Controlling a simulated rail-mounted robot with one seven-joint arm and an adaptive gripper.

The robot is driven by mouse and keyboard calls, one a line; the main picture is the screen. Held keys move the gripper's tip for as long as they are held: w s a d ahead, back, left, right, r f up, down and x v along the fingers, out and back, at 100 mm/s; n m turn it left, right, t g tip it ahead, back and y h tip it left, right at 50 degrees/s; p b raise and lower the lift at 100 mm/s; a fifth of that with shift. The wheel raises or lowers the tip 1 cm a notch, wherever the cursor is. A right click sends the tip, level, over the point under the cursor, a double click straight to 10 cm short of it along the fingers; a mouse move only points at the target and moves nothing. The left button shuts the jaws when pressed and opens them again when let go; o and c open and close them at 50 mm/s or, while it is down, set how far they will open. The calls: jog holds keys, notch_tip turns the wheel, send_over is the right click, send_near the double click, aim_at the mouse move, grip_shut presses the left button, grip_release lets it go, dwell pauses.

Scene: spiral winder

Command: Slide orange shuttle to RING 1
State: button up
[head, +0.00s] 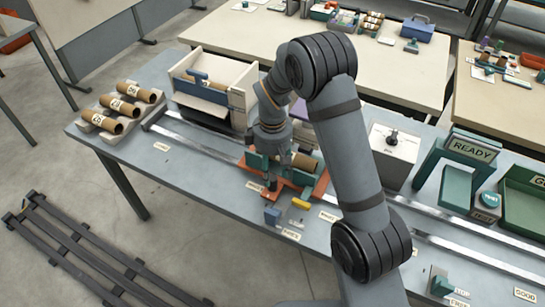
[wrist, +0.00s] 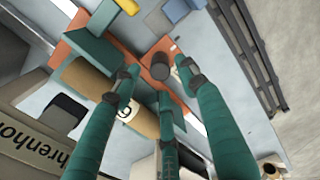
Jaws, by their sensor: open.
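The orange shuttle (head: 312,186) sits on the metal rail of the grey bench, mid-bench, in the head view. It carries teal cradle walls and a cardboard tube (head: 304,161). In the wrist view the shuttle (wrist: 140,45) shows with a teal wall, the tube (wrist: 88,84) and a dark round post (wrist: 160,66). My gripper (head: 270,181) is down at the shuttle's near left side. In the wrist view its teal fingers (wrist: 158,78) are spread around the post, with visible gaps. My arm hides part of the shuttle. I cannot read which label is RING 1.
The rail (head: 200,143) runs along the bench both ways. A wooden box machine (head: 214,88) stands behind it, left. Several tubes lie on a rack (head: 113,132) at the far left. Yellow (head: 300,204) and blue (head: 272,215) blocks lie in front. A READY gate (head: 472,150) stands right.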

aim_at(271, 176)
notch_tip(271, 176, up, 8)
jog(key=shift+r, duration=0.2)
dwell(0.4)
notch_tip(271, 176, down, 12)
jog(key=shift+s+r, duration=0.1)
jog(key=shift+r, duration=0.1)
jog(key=shift+f, duration=0.3)
jog(key=shift+w+a+r, duration=0.15)
jog(key=shift+w+a, duration=0.05)
jog(key=shift+w, duration=0.1)
jog(key=shift+w+a, duration=0.15)
jog(key=shift+a, duration=0.5)
jog(key=shift+d, duration=0.1)
